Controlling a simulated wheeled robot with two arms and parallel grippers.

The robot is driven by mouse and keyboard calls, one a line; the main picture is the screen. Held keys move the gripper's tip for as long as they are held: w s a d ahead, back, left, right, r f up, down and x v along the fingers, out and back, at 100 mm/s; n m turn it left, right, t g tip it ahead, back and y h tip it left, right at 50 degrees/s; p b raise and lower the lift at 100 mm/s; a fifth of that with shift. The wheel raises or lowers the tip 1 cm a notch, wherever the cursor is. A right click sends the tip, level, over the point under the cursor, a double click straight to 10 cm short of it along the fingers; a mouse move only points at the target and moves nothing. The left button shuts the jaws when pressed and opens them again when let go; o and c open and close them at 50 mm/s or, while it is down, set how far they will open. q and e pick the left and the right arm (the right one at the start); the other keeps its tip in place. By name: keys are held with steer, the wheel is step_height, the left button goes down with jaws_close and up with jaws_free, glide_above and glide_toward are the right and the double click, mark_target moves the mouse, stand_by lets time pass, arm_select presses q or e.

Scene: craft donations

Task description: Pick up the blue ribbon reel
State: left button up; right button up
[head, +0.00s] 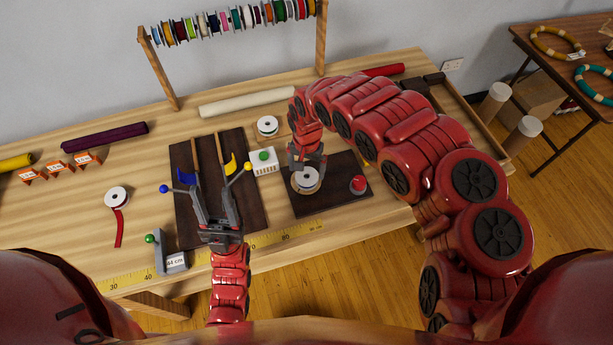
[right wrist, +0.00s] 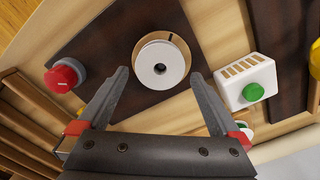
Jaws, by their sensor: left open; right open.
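A reel with a white upper face and a tan rim (head: 306,180) lies flat on a dark board; its ribbon colour is hidden. It shows in the right wrist view (right wrist: 161,63) just beyond and between my fingertips. My right gripper (head: 308,168) is open above this reel, with a finger to each side, apart from it. It also shows in the right wrist view (right wrist: 158,80). My left gripper (head: 213,186) is open and empty over the larger dark board. Several coloured reels hang on the back rack (head: 148,48); I cannot tell which reel is the blue one.
A red knob (head: 358,185) stands right of the reel. A white box with a green button (head: 263,161) stands left of it. Another white reel (head: 267,126) is behind, and a red-ribbon reel (head: 116,197) lies left. Blue and yellow levers flank my left gripper.

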mark_target(307, 178)
step_height(307, 178, down, 2)
steer(key=shift+a+f+p, duration=0.1)
steer(key=shift+f+p, duration=0.15)
steer(key=shift+p, duration=0.05)
steer(key=shift+f, duration=0.3)
steer(key=c, duration=1.2)
steer(key=shift+w+r, duration=0.1)
steer(key=shift+r, duration=0.05)
